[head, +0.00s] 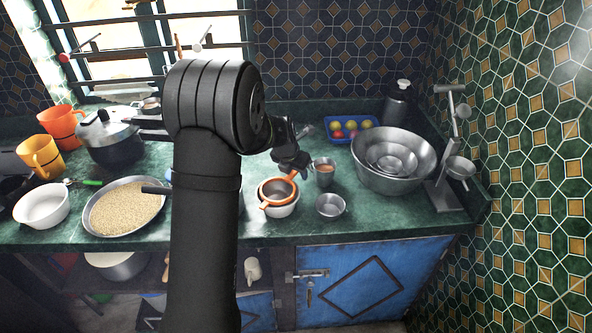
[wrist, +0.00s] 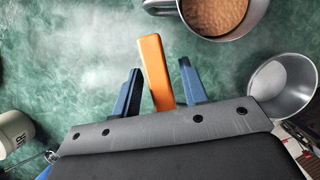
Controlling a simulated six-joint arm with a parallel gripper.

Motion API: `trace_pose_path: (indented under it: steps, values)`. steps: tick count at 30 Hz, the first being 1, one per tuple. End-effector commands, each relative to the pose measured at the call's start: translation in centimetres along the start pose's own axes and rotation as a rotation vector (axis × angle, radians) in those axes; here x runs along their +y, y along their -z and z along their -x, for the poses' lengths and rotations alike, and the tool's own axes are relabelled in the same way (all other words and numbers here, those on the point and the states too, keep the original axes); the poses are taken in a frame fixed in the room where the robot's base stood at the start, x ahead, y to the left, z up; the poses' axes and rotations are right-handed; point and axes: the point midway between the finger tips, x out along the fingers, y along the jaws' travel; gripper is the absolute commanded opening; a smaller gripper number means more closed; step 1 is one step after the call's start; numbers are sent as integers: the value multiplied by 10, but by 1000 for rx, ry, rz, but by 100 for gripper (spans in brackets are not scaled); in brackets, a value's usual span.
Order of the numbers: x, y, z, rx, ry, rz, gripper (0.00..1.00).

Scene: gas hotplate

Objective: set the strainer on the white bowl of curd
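The orange-rimmed strainer (head: 277,190) sits over a small white bowl (head: 284,211) near the counter's front edge, its rim around the bowl's mouth and looking slightly tilted. I cannot tell whether it rests fully on the bowl. What is inside the bowl is hidden under the strainer. My gripper (head: 296,167) is just behind and above the strainer. In the wrist view, the orange strainer handle (wrist: 155,70) lies between the two blue fingers of my gripper (wrist: 160,82), with green gaps showing on both sides. The gripper is open around or just above the handle.
A steel cup of brown liquid (head: 324,172) and an empty steel cup (head: 330,206) stand close on the right. Nested steel bowls (head: 393,160) are farther right. A grain tray (head: 124,207) and another white bowl (head: 42,206) are on the left.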

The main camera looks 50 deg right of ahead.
Motion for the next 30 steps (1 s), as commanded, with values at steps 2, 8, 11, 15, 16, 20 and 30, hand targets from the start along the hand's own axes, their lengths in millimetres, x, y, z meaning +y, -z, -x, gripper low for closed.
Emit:
trace_pose_path:
  steps: [2, 8, 11, 15, 16, 20, 30]
  values:
    - [0, 0, 0, 0, 0, 0, 44]
    - [0, 0, 0, 0, 0, 0, 44]
    - [0, 0, 4, 0, 0, 0, 44]
    - [0, -1, 20, -3, -1, -1, 44]
    - [0, -1, 25, -3, -2, -1, 44]
    - [1, -1, 52, -4, -2, -1, 44]
    - [0, -1, 128, -4, -2, 0, 44]
